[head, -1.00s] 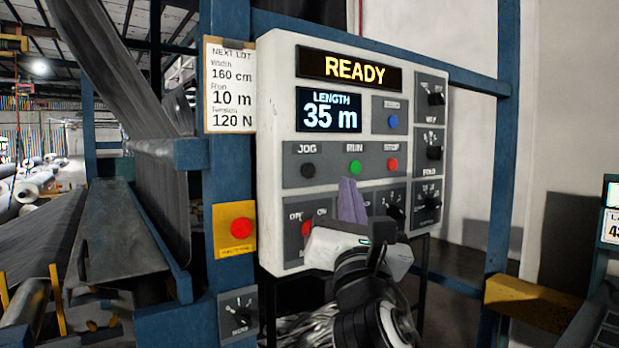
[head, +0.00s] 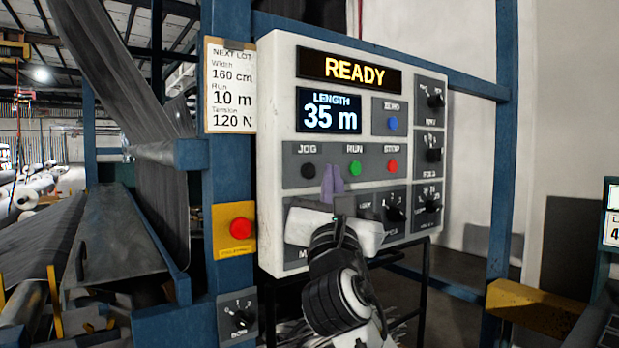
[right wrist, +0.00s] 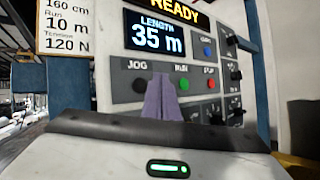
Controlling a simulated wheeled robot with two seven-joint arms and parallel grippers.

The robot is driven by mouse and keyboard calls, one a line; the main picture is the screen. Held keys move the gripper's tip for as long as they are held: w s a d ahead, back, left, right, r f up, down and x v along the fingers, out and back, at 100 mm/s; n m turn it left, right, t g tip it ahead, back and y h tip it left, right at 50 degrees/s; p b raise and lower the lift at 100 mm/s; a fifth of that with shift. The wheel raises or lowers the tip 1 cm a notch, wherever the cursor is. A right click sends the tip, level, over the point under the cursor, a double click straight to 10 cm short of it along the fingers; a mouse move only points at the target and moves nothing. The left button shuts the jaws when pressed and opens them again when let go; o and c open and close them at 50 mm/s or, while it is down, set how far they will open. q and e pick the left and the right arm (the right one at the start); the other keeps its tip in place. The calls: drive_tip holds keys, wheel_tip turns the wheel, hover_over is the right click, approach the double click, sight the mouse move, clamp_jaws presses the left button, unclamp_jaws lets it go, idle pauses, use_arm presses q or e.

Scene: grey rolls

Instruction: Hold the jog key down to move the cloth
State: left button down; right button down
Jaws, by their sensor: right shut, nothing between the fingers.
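The white control panel (head: 278,130) stands ahead. Its black JOG key (head: 308,171) is at the left of the key row, beside the green RUN key (head: 355,168) and the red STOP key (head: 392,166). My right gripper (head: 332,172) is shut and empty, its purple fingers pointing up in front of the panel, right of and slightly below JOG. In the right wrist view the JOG key (right wrist: 139,87) shows just left of the fingertips (right wrist: 162,80). I cannot tell whether the fingers touch the panel. Grey cloth (head: 160,200) hangs at the left. My left gripper is out of view.
The display (head: 349,70) reads READY and the length display (head: 328,108) reads 35 m. A card (head: 230,85) gives 10 m and 120 N. A red button on a yellow plate (head: 240,228) is left of the panel. Blue posts (head: 505,150) flank it.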

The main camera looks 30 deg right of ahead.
sight(309, 171)
drive_tip(key=shift+w+a+p, duration=0.15)
drive_tip(key=shift+w+p, duration=0.25)
drive_tip(key=shift+w, duration=1.2)
idle(0.8)
drive_tip(key=shift+w+p, duration=0.35)
drive_tip(key=shift+w, duration=0.05)
drive_tip(key=shift+w, duration=0.45)
idle(4.8)
